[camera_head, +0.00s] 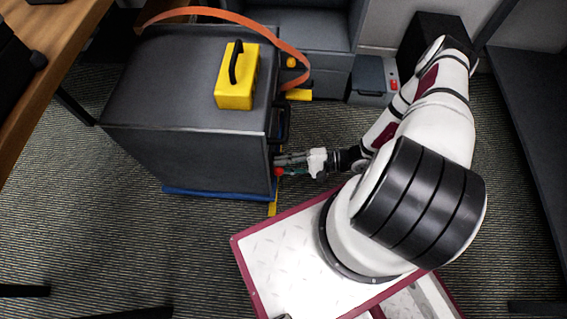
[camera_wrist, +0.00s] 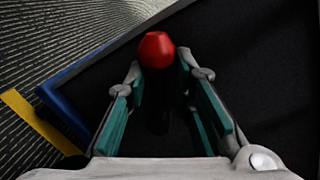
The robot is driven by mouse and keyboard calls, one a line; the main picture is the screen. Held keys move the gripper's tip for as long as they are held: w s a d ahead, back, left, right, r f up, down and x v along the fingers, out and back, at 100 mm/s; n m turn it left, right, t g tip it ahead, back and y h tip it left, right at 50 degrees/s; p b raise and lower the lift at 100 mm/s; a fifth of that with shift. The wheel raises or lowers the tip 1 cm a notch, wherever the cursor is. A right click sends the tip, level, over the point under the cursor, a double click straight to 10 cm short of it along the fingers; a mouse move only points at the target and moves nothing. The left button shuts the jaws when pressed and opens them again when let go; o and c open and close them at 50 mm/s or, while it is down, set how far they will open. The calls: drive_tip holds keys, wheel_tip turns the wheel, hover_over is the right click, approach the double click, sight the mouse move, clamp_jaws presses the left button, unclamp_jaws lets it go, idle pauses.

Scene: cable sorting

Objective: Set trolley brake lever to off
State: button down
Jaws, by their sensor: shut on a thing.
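The trolley is a dark grey box (camera_head: 185,150) on a blue base (camera_head: 215,191). A red knob (camera_wrist: 155,50) shows at the tips of my gripper (camera_wrist: 157,75) in the wrist view; it looks like the end of the brake lever. My gripper is shut on it, with one finger on each side. In the head view the red knob (camera_head: 279,172) is at the trolley's lower right side, at the end of my gripper (camera_head: 284,165). The rest of the lever is dark and hard to make out, so its setting cannot be told.
A yellow case (camera_head: 236,92) with a black handle stands on the trolley top. An orange strap (camera_head: 215,13) arches over the trolley's back. Yellow strips (camera_head: 273,208) lie by its right side. A wooden table (camera_head: 48,45) is at left. Carpet in front is clear.

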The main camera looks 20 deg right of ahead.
drive_tip(key=shift+s+f, duration=0.15)
drive_tip(key=shift+f, duration=0.05)
idle(0.3)
drive_tip(key=c, duration=1.2)
unclamp_jaws()
drive_tip(key=shift+a, duration=0.1)
drive_tip(key=shift+c, duration=0.2)
drive_tip(key=v, duration=1.2)
